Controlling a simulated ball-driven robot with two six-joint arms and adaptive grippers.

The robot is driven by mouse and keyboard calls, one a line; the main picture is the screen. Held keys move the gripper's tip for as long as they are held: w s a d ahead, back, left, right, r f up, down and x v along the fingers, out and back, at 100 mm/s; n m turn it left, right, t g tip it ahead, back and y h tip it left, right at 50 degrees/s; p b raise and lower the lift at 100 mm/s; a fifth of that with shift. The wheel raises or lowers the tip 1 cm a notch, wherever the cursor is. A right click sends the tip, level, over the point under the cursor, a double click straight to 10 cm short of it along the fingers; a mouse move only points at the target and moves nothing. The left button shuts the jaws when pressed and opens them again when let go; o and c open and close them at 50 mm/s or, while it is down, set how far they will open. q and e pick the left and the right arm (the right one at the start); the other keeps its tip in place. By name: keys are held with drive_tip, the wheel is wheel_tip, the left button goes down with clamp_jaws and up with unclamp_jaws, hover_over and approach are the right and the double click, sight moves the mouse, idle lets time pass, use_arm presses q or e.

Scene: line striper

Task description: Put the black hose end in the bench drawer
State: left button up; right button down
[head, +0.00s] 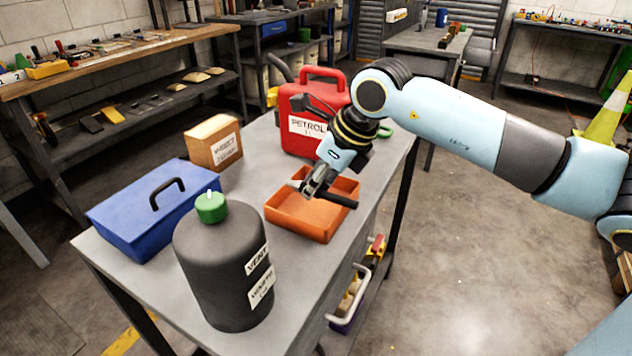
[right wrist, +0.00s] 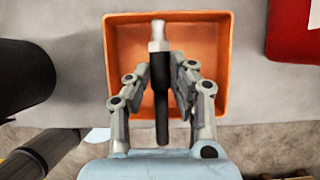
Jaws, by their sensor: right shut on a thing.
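The black hose end (right wrist: 162,100), a short dark tube with a pale metal tip, is held in my right gripper (right wrist: 161,72). In the head view it shows as a dark rod (head: 340,199) at the gripper (head: 318,186), over the orange tray (head: 300,228). The wrist view shows the jaws closed on its sides, with the tray (right wrist: 112,60) behind it. The bench drawer (head: 348,318) shows at the bench's right side, below the top, with a pale handle and several items inside. How far it is open is hard to tell. My left gripper is not in view.
On the bench (head: 160,290) stand a dark bottle with a green cap (head: 222,265), a blue toolbox (head: 140,212), a cardboard box (head: 213,143) and a red petrol can (head: 300,105). The floor right of the bench is clear.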

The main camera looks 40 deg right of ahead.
drive_tip(key=shift+f, duration=0.25)
drive_tip(key=c, duration=1.2)
unclamp_jaws()
drive_tip(key=shift+o, duration=0.2)
